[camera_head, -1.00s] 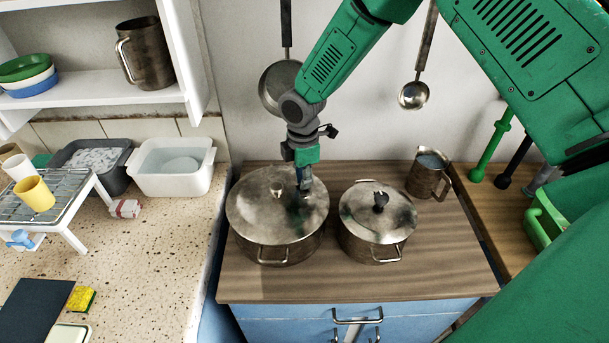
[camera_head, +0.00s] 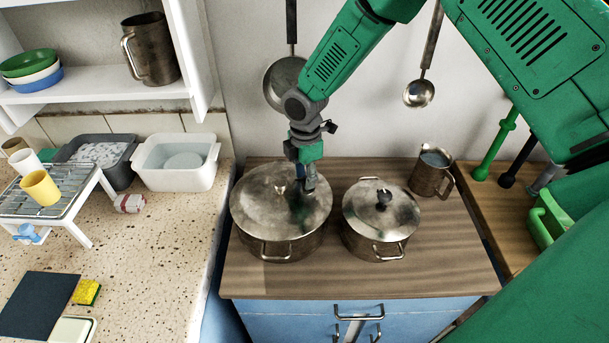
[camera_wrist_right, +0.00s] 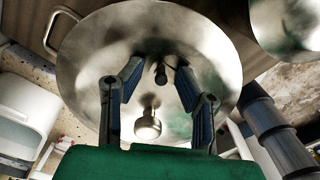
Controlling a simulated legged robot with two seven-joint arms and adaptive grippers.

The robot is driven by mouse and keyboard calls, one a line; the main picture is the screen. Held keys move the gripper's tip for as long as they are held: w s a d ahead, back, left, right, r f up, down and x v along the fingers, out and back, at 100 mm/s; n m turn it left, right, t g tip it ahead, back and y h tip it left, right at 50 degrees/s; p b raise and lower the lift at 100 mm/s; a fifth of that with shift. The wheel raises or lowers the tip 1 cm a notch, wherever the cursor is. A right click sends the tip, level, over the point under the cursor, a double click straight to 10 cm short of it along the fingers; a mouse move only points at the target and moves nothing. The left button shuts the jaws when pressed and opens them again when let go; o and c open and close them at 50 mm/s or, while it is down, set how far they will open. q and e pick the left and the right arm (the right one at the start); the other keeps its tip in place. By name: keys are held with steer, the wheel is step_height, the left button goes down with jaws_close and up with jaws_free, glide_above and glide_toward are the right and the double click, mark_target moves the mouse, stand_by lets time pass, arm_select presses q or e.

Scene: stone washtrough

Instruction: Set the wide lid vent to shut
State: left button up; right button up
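The wide lid (camera_head: 262,205) is a stained steel disc on the left, larger pot (camera_head: 288,247). In the right wrist view the lid (camera_wrist_right: 85,65) carries a round metal knob (camera_wrist_right: 148,126) and a small dark vent piece (camera_wrist_right: 160,73). My right gripper (camera_head: 306,186) is over the right part of the lid, pointing down. In the wrist view its two fingers (camera_wrist_right: 158,76) are apart, with the vent piece between their tips in the picture. I cannot tell whether they touch it, nor the vent's setting. My left gripper is not in view.
A smaller lidded pot (camera_head: 378,243) with a dark knob stands close on the right. A metal jug (camera_head: 431,180) is behind it. A ladle (camera_head: 419,94) and a pan (camera_head: 283,82) hang on the wall. The front of the wooden worktop (camera_head: 350,278) is clear.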

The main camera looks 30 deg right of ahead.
mark_target(305, 176)
steer(key=shift+r, duration=0.2)
step_height(305, 176, up, 12)
steer(key=shift+f, duration=0.25)
steer(key=shift+w, duration=0.1)
stand_by(0.5)
